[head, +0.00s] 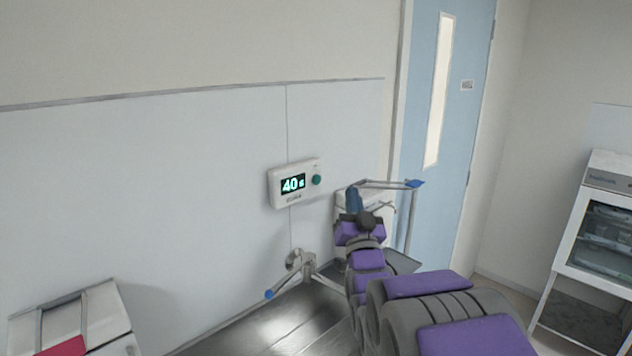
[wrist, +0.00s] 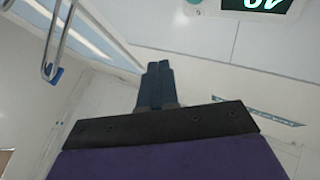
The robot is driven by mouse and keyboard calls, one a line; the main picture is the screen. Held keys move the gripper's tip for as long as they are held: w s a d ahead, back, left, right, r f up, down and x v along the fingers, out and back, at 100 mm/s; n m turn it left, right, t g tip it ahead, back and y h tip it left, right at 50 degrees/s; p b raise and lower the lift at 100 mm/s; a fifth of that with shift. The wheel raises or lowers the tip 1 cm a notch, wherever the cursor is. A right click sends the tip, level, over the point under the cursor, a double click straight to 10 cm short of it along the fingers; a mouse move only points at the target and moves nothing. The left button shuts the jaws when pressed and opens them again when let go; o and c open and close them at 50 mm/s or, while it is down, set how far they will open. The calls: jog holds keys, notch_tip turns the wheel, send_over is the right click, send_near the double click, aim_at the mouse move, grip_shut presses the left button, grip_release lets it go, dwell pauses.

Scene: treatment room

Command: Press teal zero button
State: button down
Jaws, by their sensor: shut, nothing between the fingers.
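The teal button (head: 317,180) is on the right side of a white wall-mounted display unit (head: 283,200) whose screen (head: 293,184) reads "40" and a smaller mark. My gripper (head: 352,190) is right of the unit and a little lower, apart from the button. Its two dark blue fingers lie together with nothing between them, as the wrist view also shows (wrist: 159,68).
A metal rail with blue ends (head: 415,184) stands right of my gripper by a blue door (head: 450,120). A white cart (head: 590,230) is at far right. The wall around the unit is clear.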

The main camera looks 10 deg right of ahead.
aim_at(317, 179)
jog(key=w+a, duration=0.4)
jog(key=w, duration=0.2)
jog(key=shift+w+a+p, duration=0.3)
jog(key=shift+w+p, duration=0.05)
jog(key=shift+p, duration=0.05)
jog(key=shift+d, duration=0.15)
jog(key=shift+w, duration=0.1)
dwell(1.7)
jog(key=shift+w+a, duration=0.2)
jog(key=shift+a, duration=0.1)
jog(key=shift+w+a, duration=0.25)
jog(key=shift+w, duration=0.1)
dwell(0.6)
jog(key=shift+s+d, duration=0.1)
jog(key=shift+s, duration=0.05)
dwell(0.3)
jog(key=shift+s+d+r+b, duration=0.1)
jog(key=shift+s+d+b, duration=0.25)
jog(key=shift+s, duration=0.2)
